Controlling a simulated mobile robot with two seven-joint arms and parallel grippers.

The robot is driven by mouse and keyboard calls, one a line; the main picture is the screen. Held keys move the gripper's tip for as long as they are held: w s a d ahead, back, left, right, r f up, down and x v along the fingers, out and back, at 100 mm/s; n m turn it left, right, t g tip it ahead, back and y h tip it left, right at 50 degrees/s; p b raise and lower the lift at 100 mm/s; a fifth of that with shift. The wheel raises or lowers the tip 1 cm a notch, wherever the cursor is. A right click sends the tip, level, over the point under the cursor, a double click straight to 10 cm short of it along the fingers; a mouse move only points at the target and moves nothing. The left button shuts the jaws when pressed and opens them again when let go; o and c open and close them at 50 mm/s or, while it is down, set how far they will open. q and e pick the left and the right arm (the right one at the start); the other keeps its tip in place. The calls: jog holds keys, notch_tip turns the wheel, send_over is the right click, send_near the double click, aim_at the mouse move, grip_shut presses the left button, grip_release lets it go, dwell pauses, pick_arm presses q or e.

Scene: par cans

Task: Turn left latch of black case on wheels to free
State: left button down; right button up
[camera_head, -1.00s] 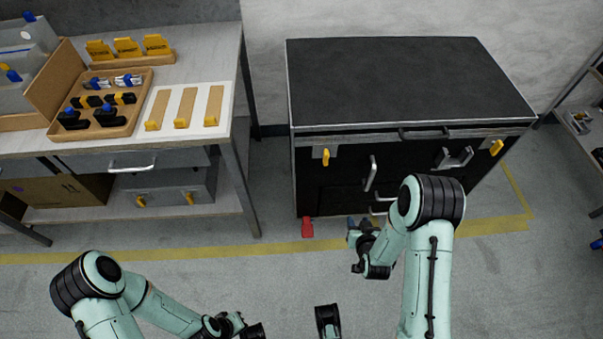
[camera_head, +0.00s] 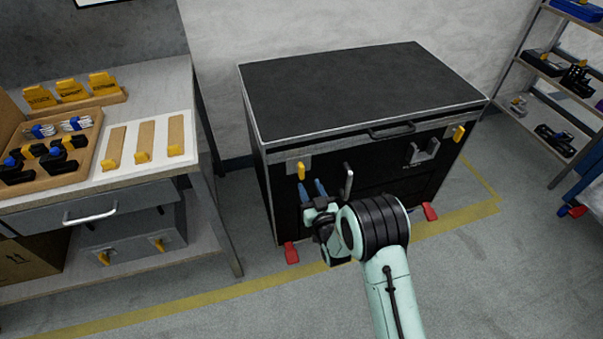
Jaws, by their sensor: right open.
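The black case (camera_head: 345,90) stands on the floor against the wall, its lid shut. Its left latch has a yellow handle (camera_head: 301,171) on a metal plate at the upper left of the front, hanging about upright. The right latch, also yellow (camera_head: 458,133), is at the front's upper right. My right gripper (camera_head: 312,189) is open and empty in front of the case, just below and slightly right of the left latch, its blue-tipped fingers pointing up. I cannot tell whether it touches the case. My left gripper is out of view.
Red wheel pedals (camera_head: 291,253) and (camera_head: 430,211) stick out at the case's foot. A metal handle (camera_head: 348,182) stands out right of the gripper. A workbench (camera_head: 100,195) with trays is at left, a shelf rack (camera_head: 540,85) at right.

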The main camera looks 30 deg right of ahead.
aim_at(303, 171)
jog(key=b+x, duration=0.1)
jog(key=x, duration=0.6)
jog(key=shift+w, duration=0.3)
grip_shut()
